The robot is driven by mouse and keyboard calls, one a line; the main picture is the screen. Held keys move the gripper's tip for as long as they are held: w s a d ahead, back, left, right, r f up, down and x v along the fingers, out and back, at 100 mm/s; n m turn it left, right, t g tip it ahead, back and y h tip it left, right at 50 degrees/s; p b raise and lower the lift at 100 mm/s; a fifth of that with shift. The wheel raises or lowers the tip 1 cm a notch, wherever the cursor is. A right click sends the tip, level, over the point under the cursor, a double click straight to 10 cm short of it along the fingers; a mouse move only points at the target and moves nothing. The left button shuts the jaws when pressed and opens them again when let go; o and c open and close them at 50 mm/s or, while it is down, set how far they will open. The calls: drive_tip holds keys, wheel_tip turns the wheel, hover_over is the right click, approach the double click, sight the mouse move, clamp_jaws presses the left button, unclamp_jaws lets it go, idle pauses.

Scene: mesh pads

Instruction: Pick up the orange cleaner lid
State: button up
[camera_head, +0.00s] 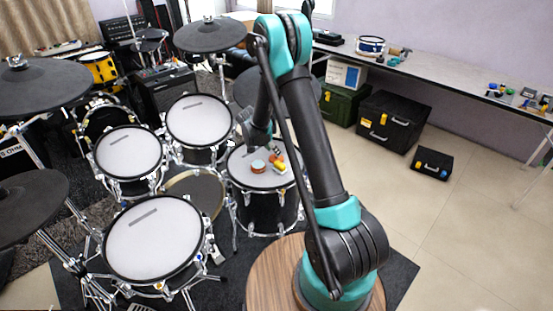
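Several small objects sit on the white head of the right-hand floor drum (240,178). One is a small orange item (277,155), which may be the orange cleaner lid; it is too small to be sure. Beside it are a yellow item (280,168) and a round, brownish-orange item with a pale blue-green top (258,167). My gripper (247,122) hangs above the far left part of this drum, apart from the objects. It is small, dark and partly merged with my forearm, so its opening cannot be made out.
Other drums (152,238) and dark cymbals (210,35) crowd the left side. Black cases (393,122) stand on the floor under a long table (440,80) at the back right. The tiled floor at right is mostly clear.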

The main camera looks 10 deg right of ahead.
sight(276, 157)
drive_tip(key=shift+x, duration=1.95)
drive_tip(key=shift+c, duration=0.3)
drive_tip(key=c, duration=1)
